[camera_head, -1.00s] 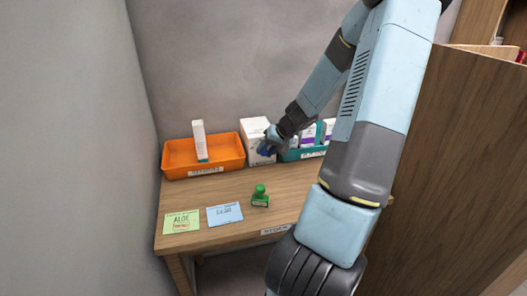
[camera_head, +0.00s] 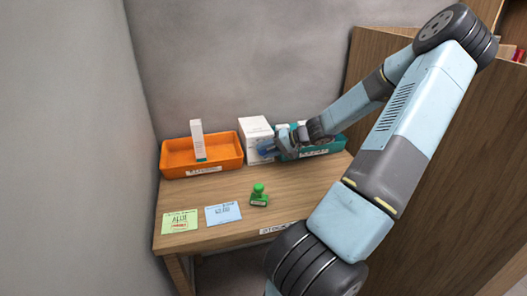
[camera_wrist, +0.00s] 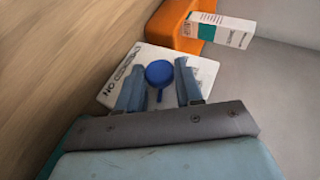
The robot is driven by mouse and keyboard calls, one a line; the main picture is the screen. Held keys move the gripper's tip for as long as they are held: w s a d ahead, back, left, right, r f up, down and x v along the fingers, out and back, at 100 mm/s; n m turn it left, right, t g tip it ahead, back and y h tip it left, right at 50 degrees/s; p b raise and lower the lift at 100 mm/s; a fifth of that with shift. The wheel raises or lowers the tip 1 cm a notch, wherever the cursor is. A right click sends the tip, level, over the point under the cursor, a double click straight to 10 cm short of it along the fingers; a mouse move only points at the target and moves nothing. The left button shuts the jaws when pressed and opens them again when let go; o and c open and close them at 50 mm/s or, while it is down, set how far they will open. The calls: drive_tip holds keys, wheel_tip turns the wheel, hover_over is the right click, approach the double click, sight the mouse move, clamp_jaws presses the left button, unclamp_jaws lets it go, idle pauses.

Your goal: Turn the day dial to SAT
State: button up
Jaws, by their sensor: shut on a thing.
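The day dial is a blue round knob with a short pointer, seen in the wrist view (camera_wrist: 160,73). It sits on the face of a white box (camera_head: 257,130), which also shows in the wrist view (camera_wrist: 203,72) with dark lettering along its side. My gripper (camera_wrist: 159,84) has one finger on each side of the dial and is shut on it. In the head view my gripper (camera_head: 270,150) is at the box's front, and its fingers largely hide the dial. The day marks around the dial are too small to read.
An orange tray (camera_head: 225,165) holding a white carton (camera_head: 197,138) stands left of the box. A teal tray (camera_head: 325,150) with small packages is at right, partly behind my arm. A green stamp (camera_head: 259,194) and two cards (camera_head: 223,213) lie in front.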

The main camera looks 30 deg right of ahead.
drive_tip(key=shift+y, duration=0.3)
drive_tip(key=o, duration=1)
drive_tip(key=v, duration=1.3)
drive_tip(key=shift+s+d, duration=0.25)
drive_tip(key=shift+s, duration=0.05)
